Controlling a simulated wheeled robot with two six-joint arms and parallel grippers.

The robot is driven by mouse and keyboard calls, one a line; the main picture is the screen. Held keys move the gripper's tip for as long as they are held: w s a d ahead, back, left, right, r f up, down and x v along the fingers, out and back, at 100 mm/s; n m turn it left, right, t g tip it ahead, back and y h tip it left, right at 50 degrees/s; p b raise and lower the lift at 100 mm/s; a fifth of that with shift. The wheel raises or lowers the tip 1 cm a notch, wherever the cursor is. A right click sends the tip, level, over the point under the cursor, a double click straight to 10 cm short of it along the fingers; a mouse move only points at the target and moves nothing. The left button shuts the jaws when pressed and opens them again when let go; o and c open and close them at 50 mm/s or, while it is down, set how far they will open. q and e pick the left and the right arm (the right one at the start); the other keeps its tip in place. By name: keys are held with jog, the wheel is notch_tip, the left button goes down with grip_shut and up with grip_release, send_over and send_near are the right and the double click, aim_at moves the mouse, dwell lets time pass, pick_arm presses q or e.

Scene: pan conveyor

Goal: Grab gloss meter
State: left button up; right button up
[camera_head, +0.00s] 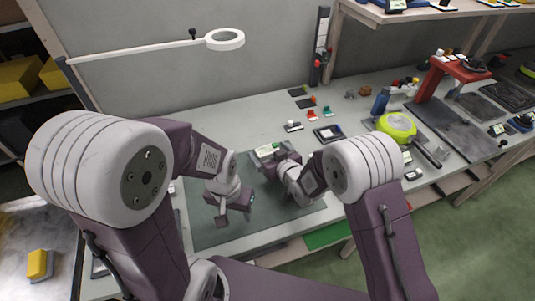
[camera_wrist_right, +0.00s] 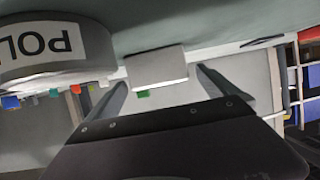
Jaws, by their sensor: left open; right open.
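A small pale box with a green patch (camera_head: 267,149) sits on the bench just beyond my right gripper (camera_head: 278,158); I cannot tell for sure that it is the gloss meter. In the right wrist view a pale grey box (camera_wrist_right: 156,67) lies ahead, between the lines of the two spread fingers of my right gripper (camera_wrist_right: 160,84). Nothing is visibly held there. My left gripper (camera_head: 235,212) is open and empty above the dark green mat.
The dark green mat (camera_head: 215,232) covers the bench's front. A round grey container with upside-down lettering (camera_wrist_right: 50,52) is at left in the wrist view. A yellow-green round tool (camera_head: 397,125), a blue bottle (camera_head: 381,100) and a red stand (camera_head: 432,80) are at right. A ring lamp (camera_head: 224,39) overhangs the bench.

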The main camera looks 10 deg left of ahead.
aim_at(265, 148)
jog(key=x, duration=0.4)
jog(key=shift+s, duration=0.1)
jog(key=c, duration=1.8)
notch_tip(265, 148, up, 10)
jog(key=shift+r+p, duration=0.1)
jog(key=shift+p, duration=0.3)
